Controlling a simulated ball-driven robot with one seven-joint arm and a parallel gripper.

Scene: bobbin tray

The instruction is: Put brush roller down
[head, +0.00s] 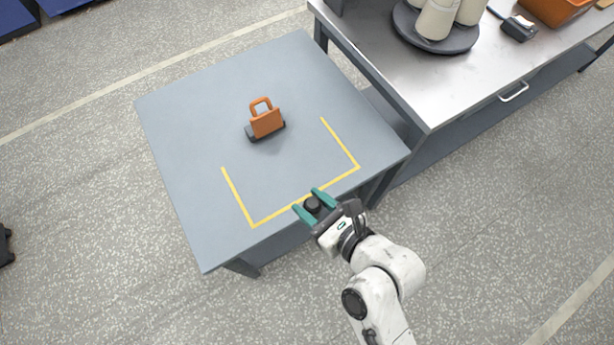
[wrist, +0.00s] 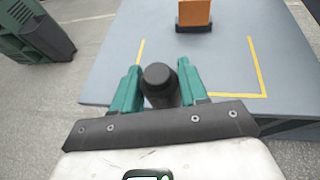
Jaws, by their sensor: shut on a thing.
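My gripper (head: 306,199) is over the near edge of the grey table (head: 190,150), its teal fingers pointing toward the table. It is shut on a dark, round-ended brush roller (head: 313,205). In the wrist view the roller (wrist: 160,84) sits between the two fingers, with its rounded dark end facing the camera. The rest of its length is largely hidden. A yellow line (head: 238,197) marks three sides of an area on the tabletop, just beyond my fingertips. The marked area is bare.
An orange block with a handle (head: 266,124) stands on a dark base behind the marked area. A steel bench (head: 400,75) adjoins at the right, with a round dark tray (head: 404,28) of cream bobbins and an orange bin (head: 556,10).

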